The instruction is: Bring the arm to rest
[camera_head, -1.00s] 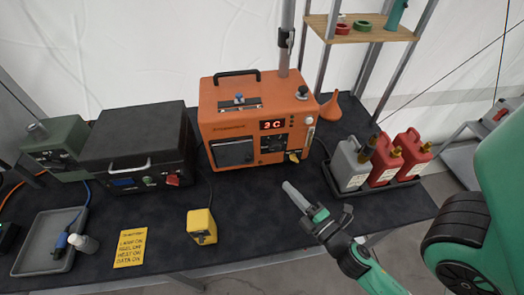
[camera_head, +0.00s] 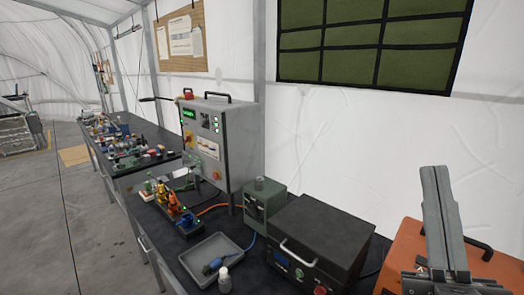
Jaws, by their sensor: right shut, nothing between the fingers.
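My right gripper (camera_head: 434,172) stands at the lower right, close to the camera. Its two grey fingers point up and lie together, shut with nothing between them. It is in front of the orange box (camera_head: 400,243) and hides part of it. My left gripper does not show.
A black case (camera_head: 318,235) with a handle and a green box (camera_head: 262,203) stand on the dark table. A grey tray (camera_head: 196,270) holds a blue-cabled tool, and a small white bottle (camera_head: 224,280) stands by it. A tall grey control cabinet (camera_head: 240,150) stands behind. Open floor lies left.

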